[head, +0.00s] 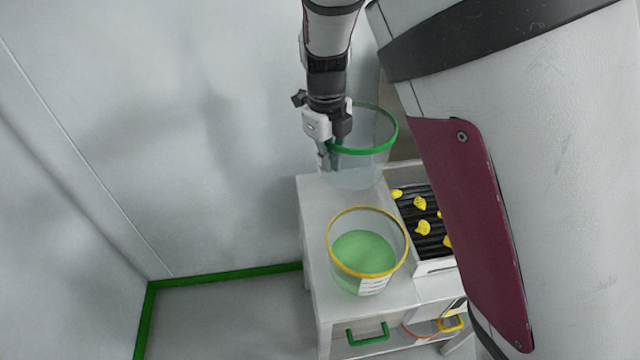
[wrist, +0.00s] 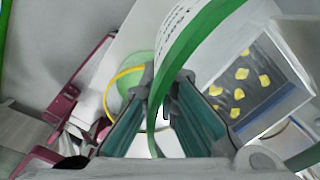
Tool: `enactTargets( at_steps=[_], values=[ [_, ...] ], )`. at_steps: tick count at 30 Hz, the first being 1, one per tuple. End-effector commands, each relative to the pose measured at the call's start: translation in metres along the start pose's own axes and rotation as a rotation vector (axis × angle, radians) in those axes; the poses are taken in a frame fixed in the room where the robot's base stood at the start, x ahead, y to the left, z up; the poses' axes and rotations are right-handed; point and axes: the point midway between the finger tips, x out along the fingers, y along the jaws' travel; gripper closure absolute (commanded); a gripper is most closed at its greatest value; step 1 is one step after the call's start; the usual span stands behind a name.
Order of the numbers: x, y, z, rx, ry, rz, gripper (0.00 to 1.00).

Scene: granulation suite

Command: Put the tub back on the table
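A clear tub with a green rim (head: 372,149) is at the back of the white table (head: 315,215), and it looks upright. My gripper (head: 332,160) is at the tub's left side, its fingers pointing down over the rim. In the wrist view, the tub's green rim and wall (wrist: 172,68) run between the two fingertips (wrist: 166,82), which are closed in on it. The tub's base overlaps the table's back edge in the head view. I cannot tell whether it touches the tabletop.
A yellow-rimmed tub (head: 368,272) with green contents stands on the front of the table. To the right is a tray (head: 436,267) with yellow pieces on a dark ribbed bed. A wall (head: 200,130) stands left. Bare tabletop shows between the tubs.

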Motion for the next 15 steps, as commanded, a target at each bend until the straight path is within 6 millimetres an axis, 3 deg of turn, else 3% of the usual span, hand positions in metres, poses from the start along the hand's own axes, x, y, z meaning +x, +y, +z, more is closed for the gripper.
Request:
enactTargets(
  at_steps=[5,15],
  values=[
    [0.013,0.001,-0.001,0.001,0.003,0.0,1.0],
    [0.093,0.006,-0.001,0.002,0.005,0.002,1.0]
  ],
)
